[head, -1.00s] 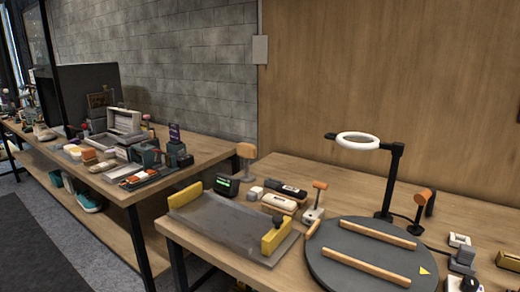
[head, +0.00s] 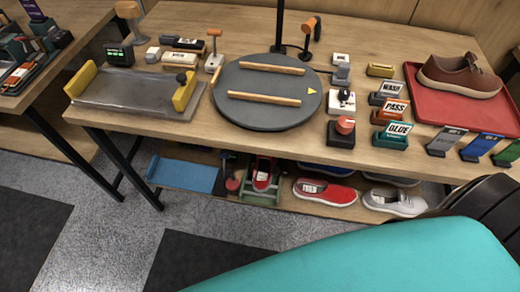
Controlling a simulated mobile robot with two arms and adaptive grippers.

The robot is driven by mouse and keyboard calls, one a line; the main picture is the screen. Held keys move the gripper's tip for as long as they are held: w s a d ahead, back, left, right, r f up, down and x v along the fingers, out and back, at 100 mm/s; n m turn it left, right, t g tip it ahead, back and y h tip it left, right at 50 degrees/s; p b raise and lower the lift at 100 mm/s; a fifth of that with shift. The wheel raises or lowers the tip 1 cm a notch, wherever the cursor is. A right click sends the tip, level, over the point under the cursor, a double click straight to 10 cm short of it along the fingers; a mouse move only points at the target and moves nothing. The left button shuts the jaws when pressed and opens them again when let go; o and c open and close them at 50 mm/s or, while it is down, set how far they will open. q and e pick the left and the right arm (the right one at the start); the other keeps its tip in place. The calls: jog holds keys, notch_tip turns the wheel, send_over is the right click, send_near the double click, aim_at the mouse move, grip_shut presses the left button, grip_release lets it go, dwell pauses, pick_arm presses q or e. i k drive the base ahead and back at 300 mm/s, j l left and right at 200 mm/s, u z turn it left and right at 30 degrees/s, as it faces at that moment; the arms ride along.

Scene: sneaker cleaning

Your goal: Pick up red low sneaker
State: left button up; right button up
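On the lower shelf under the table, a red low shoe (head: 325,192) with a white sole and a white tag lies side-on. To its left, another red shoe (head: 262,174) with a white tag sits toe-out in a green stand (head: 261,193). I cannot tell which of the two is the named sneaker. A grey-white shoe (head: 394,202) lies to the right, with a blue shoe (head: 330,169) partly hidden behind. Neither of my grippers is in view.
The table top holds a round dark turntable (head: 226,106), a grey tray with yellow ends (head: 135,90) and a red tray (head: 425,105) bearing a brown shoe (head: 458,75). A large teal surface (head: 400,260) fills the lower right. Floor at left is clear.

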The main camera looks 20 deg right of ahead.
aim_at(265, 166)
jog(key=i+j+z, duration=0.15)
jog(key=j, duration=0.25)
jog(key=i+j+z, duration=0.2)
jog(key=j, duration=0.15)
jog(key=j+z, duration=0.15)
jog(key=j, duration=0.25)
jog(key=i+j+z, duration=0.2)
jog(key=j, duration=0.25)
jog(key=k, duration=0.1)
